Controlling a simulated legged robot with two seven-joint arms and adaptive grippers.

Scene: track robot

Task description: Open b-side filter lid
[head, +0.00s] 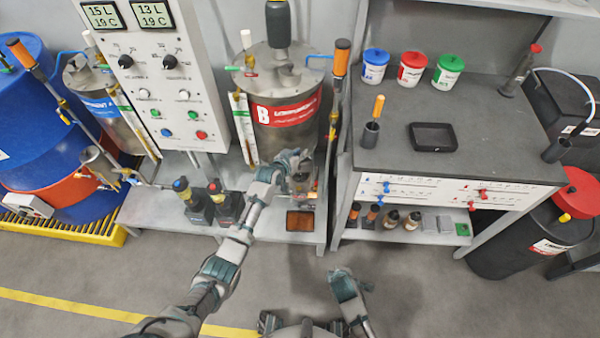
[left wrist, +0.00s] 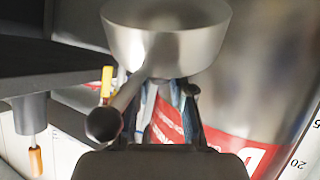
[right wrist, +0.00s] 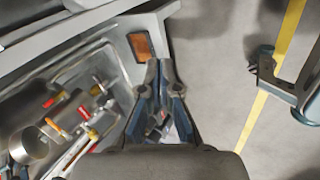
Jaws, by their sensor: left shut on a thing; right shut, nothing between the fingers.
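The B tank (head: 287,112) with its red label stands mid-view in the head view. My left gripper (head: 297,163) is in front of its lower part and hides much of the b-side filter there. In the left wrist view a round metal cup-shaped part (left wrist: 165,45) of the filter is close ahead, with a dark round-ended handle (left wrist: 105,124) beside my fingers. My left fingers (left wrist: 166,88) are shut at it; the exact contact is hidden. My right gripper (right wrist: 160,75) is shut and empty, near a brown tray (right wrist: 141,46). Whether the lid is open cannot be told.
A control panel (head: 150,85) stands left of the tank. A workbench (head: 470,110) with lidded tubs is at the right. Pipes and coloured valves (right wrist: 75,120) crowd the right wrist view's left side. The floor (head: 420,290) is clear.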

